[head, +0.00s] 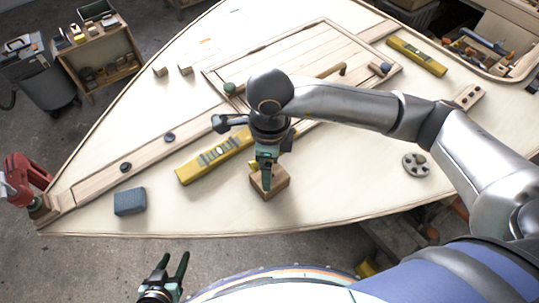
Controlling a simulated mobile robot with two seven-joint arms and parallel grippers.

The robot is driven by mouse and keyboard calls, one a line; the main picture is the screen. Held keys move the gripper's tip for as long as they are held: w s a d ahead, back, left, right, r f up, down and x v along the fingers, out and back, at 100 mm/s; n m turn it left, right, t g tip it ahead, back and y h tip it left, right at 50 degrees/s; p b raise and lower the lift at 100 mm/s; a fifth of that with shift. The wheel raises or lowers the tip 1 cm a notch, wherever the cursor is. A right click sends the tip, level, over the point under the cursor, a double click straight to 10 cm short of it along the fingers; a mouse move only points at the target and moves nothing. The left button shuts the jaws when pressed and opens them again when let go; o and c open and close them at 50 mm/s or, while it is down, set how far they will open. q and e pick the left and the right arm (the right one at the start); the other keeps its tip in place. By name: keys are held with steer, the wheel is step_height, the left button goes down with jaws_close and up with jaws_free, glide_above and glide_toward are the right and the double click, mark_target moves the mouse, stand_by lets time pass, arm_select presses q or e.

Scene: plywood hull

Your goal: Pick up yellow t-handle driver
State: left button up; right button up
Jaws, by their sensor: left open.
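A small yellow piece (253,166) shows beside the fingers of my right gripper (267,176), just above a wooden block (271,187). It looks like part of the yellow t-handle driver; the rest is hidden by the gripper. The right gripper points down over the block, and whether its fingers are closed on the yellow piece cannot be told. My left gripper (172,269) is at the bottom left, off the hull's near edge. Its two dark green fingers point up, spread apart and empty, far from the block.
A yellow spirit level (215,157) lies just left of the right gripper. A blue-grey block (130,201) lies at the left, and a red clamp (27,180) grips the tip. A round grey disc (416,164) lies to the right. Another yellow level (417,56) lies far back.

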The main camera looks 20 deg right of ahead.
steer(key=shift+f, duration=0.2)
jaws_close()
stand_by(0.6)
